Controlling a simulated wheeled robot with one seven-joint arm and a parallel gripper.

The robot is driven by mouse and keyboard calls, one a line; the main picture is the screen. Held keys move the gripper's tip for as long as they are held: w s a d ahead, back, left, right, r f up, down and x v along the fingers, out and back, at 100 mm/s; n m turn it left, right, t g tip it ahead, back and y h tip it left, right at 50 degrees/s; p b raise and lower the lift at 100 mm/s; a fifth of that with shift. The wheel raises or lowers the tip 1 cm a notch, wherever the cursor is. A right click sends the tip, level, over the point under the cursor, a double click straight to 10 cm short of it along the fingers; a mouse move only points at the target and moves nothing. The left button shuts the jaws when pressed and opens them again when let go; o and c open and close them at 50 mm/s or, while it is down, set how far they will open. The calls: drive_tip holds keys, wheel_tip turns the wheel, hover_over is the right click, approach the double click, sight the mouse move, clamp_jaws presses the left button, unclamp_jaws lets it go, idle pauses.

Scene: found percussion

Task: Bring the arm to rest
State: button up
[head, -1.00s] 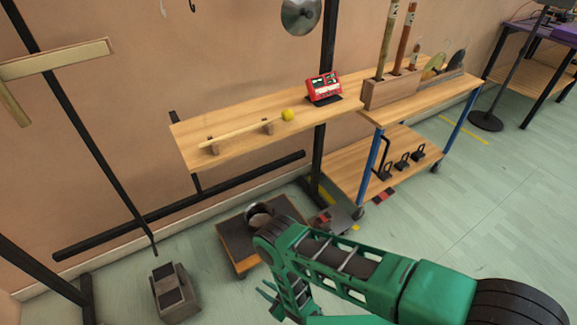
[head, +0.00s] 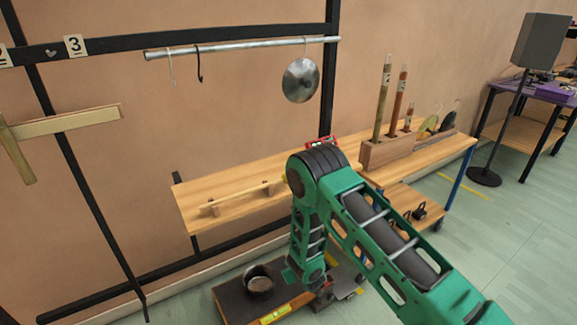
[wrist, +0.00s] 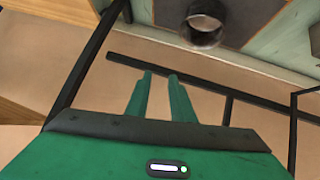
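My gripper (wrist: 160,77) shows in the wrist view as two green fingers with a clear gap between them and nothing held. In the head view my green arm reaches up to a bent elbow in front of the wooden shelf, then drops toward the floor. The gripper is hard to make out there, low down and to the right of the dark pot (head: 258,282). The pot also shows beyond the fingertips in the wrist view (wrist: 204,26), apart from them.
The pot stands on a low dark-topped platform (head: 232,303). A mallet (head: 240,196) lies on supports on the shelf (head: 190,210). A metal lid (head: 300,80) hangs from a rail (head: 230,48). Tubes stand in a wooden block (head: 385,153). Open floor (head: 510,240) lies right.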

drive_tip(key=w+d+r+m+h, duration=0.2)
drive_tip(key=w+d+r, duration=0.2)
drive_tip(key=d+r, duration=0.55)
drive_tip(key=s+d+r+m+g+h, duration=0.2)
drive_tip(key=s+d+r, duration=0.3)
drive_tip(key=d+r, duration=0.55)
drive_tip(key=s+d+r+m+g+h, duration=0.1)
drive_tip(key=s+d+r+m+g, duration=0.2)
drive_tip(key=d+r, duration=0.75)
drive_tip(key=s+d+r+m, duration=0.1)
drive_tip(key=s+d+r, duration=0.55)
drive_tip(key=s, duration=0.25)
drive_tip(key=s+d+r+m+g+y, duration=0.1)
drive_tip(key=s+r, duration=0.3)
drive_tip(key=s, duration=1.1)
drive_tip(key=s+d+r+m+g+y, duration=0.1)
drive_tip(key=s+r+m+g, duration=0.2)
drive_tip(key=s, duration=1.3)
drive_tip(key=shift+s+d+r+m, duration=0.15)
drive_tip(key=shift+r+m, duration=0.25)
drive_tip(key=shift+r, duration=0.55)
